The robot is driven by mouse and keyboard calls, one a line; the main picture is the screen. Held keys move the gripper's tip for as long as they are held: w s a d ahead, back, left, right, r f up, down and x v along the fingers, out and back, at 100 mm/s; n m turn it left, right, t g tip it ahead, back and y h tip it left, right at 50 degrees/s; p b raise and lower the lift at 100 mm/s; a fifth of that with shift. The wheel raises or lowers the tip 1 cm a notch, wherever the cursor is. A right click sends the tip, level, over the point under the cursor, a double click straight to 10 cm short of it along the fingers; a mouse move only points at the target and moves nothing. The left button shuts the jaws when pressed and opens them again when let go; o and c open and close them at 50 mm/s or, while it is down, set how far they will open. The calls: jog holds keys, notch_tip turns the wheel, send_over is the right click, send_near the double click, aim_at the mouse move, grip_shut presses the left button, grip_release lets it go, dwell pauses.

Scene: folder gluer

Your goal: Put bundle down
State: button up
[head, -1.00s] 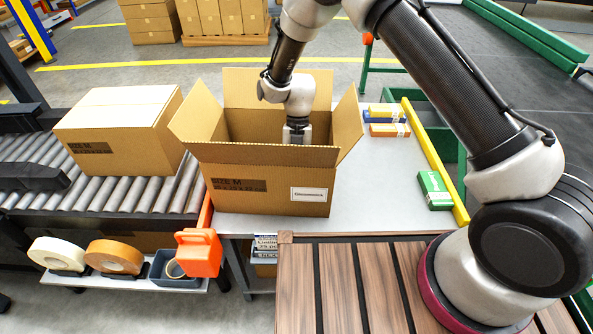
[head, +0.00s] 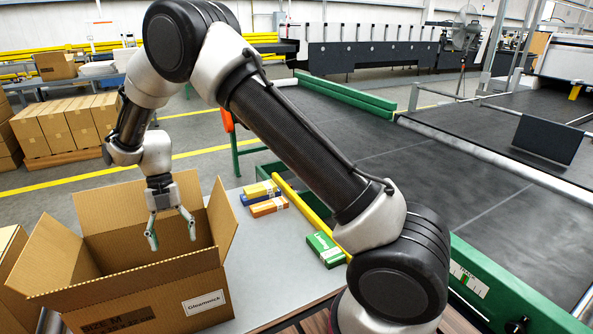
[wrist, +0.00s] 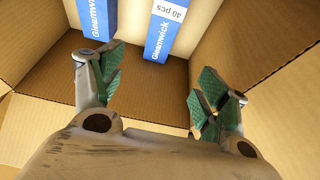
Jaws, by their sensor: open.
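My gripper (head: 172,232) is open and empty, with its green-padded fingers spread above the open cardboard box (head: 190,300) in the head view. In the wrist view my gripper (wrist: 155,92) points down into the box (wrist: 45,98). Two blue and white Gleamwick bundles (wrist: 165,28) and (wrist: 97,15) lie inside the box, at the top of that view, apart from the fingers. The box walls hide the bundles in the head view.
The box stands on a grey table (head: 270,275) with its flaps open. Several small packs lie to its right, among them an orange one (head: 268,207) and a green one (head: 325,248). A yellow rail (head: 305,215) runs along the table's right side.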

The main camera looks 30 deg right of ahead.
jog(key=s+d+r+m+t+y, duration=0.1)
jog(key=s+d+r+m+t, duration=0.1)
jog(key=d+r+m, duration=0.8)
jog(key=s+d+r+m+t, duration=0.2)
jog(key=d+r+m, duration=0.3)
jog(key=d+r, duration=0.55)
jog(key=s+d+r+m+t, duration=0.2)
jog(key=s+d+r+m, duration=0.1)
jog(key=s+d+m, duration=0.4)
jog(key=s+d+r+m+t+h, duration=0.1)
jog(key=s+d+r+m+t, duration=0.2)
jog(key=s+d+m, duration=0.5)
jog(key=s+r+m, duration=0.1)
jog(key=s+m, duration=0.4)
jog(key=s, duration=0.1)
jog(key=shift+s, duration=0.25)
jog(key=shift+d, duration=0.1)
